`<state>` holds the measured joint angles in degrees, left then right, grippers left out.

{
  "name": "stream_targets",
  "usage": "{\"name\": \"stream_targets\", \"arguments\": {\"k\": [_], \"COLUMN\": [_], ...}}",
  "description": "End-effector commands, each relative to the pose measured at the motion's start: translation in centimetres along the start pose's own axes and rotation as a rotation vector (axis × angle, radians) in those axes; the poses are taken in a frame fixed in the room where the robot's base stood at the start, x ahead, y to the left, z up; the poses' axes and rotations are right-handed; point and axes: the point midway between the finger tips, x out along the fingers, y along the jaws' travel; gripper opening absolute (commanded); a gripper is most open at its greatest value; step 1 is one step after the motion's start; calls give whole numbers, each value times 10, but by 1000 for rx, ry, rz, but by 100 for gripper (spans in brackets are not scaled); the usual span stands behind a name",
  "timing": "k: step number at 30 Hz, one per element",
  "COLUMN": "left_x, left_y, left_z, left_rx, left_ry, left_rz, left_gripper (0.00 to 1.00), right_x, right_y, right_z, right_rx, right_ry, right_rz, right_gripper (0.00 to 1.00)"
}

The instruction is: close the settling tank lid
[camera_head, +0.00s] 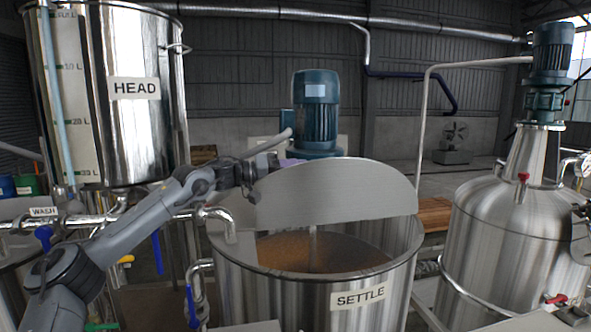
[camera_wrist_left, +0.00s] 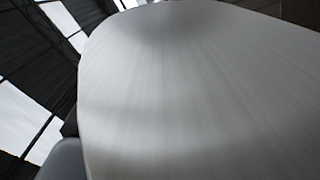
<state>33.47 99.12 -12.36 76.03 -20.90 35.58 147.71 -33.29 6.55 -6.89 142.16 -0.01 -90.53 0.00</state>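The settling tank (camera_head: 310,302) is a brushed steel vessel labelled SETTLE at the front centre of the head view. Its half-round steel lid (camera_head: 335,200) stands raised and tilted across the opening, with brown contents (camera_head: 318,254) visible below it. My left arm comes in from the left, and my left gripper (camera_head: 268,164) is at the upper left edge of the lid, partly behind it. Its fingertips are hidden, so I cannot tell whether it touches the lid. In the left wrist view a pale metal surface, seemingly the lid (camera_wrist_left: 200,95), fills most of the picture. My right gripper is not in view.
A blue-green motor (camera_head: 315,112) stands behind the lid. The HEAD tank (camera_head: 118,100) is at the upper left, and pipes with blue-handled valves run below it. A closed steel vessel (camera_head: 505,240) with a motor on top stands at the right.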

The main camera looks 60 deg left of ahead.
Motion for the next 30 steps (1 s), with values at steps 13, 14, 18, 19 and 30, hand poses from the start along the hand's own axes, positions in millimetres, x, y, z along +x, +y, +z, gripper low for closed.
{"name": "stream_targets", "arguments": {"k": [13,14,18,19,30], "left_x": [0,0,0,0,20], "left_y": [-1,-1,-2,-2,8], "left_z": [0,0,0,0,17], "left_rx": [-1,-1,-2,-2,53], "left_ry": [0,0,0,0,-24], "left_rz": [-1,-2,-3,-4,13], "left_gripper": [0,0,0,0,0], "right_x": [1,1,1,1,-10], "right_y": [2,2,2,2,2], "right_z": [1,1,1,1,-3], "right_rx": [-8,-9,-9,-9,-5], "right_ry": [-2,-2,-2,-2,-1], "right_rz": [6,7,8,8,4], "right_gripper": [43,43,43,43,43]}}
